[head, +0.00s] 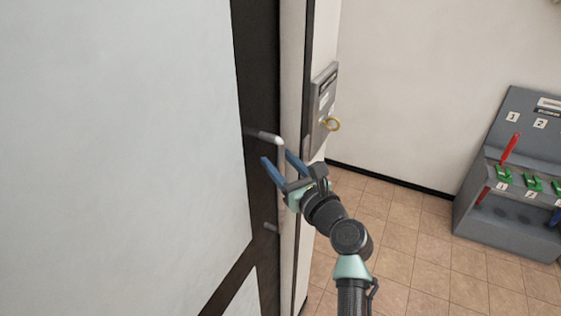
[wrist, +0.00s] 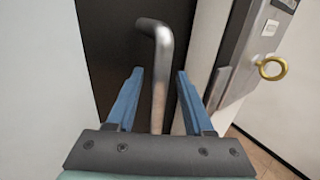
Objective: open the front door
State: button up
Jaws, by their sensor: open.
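The front door (head: 150,140) fills the left of the head view, with a pale panel in a dark frame. It looks closed. A silver bar handle (wrist: 159,75) stands upright on the dark frame; it also shows in the head view (head: 265,136). My gripper (head: 276,161) is at the handle, its blue fingers open and pointing at the door. In the wrist view the bar lies between the two fingers (wrist: 156,88), with a gap on each side. In the head view my gripper hides part of the bar.
A grey cabinet (head: 475,225) with red and green levers stands at the right. The tiled floor (head: 410,250) between is clear.

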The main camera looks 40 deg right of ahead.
grip_shut()
dwell(1.4)
